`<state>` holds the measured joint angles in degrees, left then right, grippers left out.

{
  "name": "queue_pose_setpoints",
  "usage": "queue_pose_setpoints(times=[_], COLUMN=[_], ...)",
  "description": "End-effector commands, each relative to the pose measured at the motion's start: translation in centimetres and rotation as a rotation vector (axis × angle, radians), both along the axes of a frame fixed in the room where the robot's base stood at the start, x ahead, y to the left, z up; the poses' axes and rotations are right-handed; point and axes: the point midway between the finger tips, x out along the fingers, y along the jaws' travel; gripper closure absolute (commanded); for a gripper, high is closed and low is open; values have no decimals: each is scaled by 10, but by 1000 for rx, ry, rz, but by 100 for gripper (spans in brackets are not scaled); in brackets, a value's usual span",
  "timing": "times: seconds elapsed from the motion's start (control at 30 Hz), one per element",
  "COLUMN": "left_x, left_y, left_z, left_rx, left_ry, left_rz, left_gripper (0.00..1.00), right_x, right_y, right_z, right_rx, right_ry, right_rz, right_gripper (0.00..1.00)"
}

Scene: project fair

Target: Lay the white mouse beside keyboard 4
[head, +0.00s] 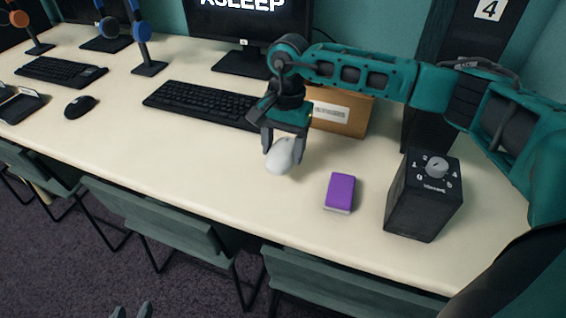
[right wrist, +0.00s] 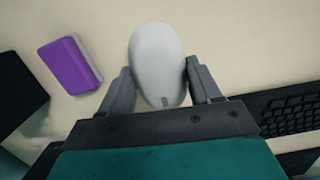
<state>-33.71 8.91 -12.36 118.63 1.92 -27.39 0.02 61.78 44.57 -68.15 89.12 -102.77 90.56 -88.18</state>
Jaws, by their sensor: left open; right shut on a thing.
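My right gripper (head: 284,140) is shut on the white mouse (head: 281,158) and holds it over the pale table, to the right of a black keyboard (head: 190,100). In the right wrist view the mouse (right wrist: 157,62) sits between the two fingers (right wrist: 160,90), and part of the keyboard (right wrist: 290,108) shows at the right. A sign with a 4 (head: 488,10) is on the dark post at the back right; no number is readable on the keyboard. The gap under the mouse is hard to tell. My left gripper (head: 132,311) shows only its fingertips, apart, at the bottom edge.
A purple and white block (head: 341,190) and a black box with a dial (head: 426,195) stand right of the mouse. A cardboard box (head: 340,112) is behind the gripper. A second keyboard (head: 60,71) and black mouse (head: 80,106) lie left. The table front is clear.

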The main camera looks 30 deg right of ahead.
Motion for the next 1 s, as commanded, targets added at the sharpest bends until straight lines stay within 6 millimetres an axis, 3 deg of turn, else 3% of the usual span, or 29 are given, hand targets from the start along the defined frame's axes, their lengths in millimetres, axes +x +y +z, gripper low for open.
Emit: queue_pose_setpoints(times=[0.4,0.77,0.8,1.0], left_x=[-3,-2,-2,-2], left_y=[-1,-2,-2,-1], left_z=[-9,-13,-12,-11], left_rx=[-6,-8,-8,-7], left_ry=[7,8,9,8], left_rz=[5,6,6,6], left_gripper=[57,57,57,57], right_x=[0,0,0,0], right_y=[0,0,0,0], right_z=[-46,-50,-49,-48], right_rx=[1,1,1,1], right_ry=[1,-1,-1,-1], right_rz=[0,1,1,1], right_gripper=[69,69,34,15])
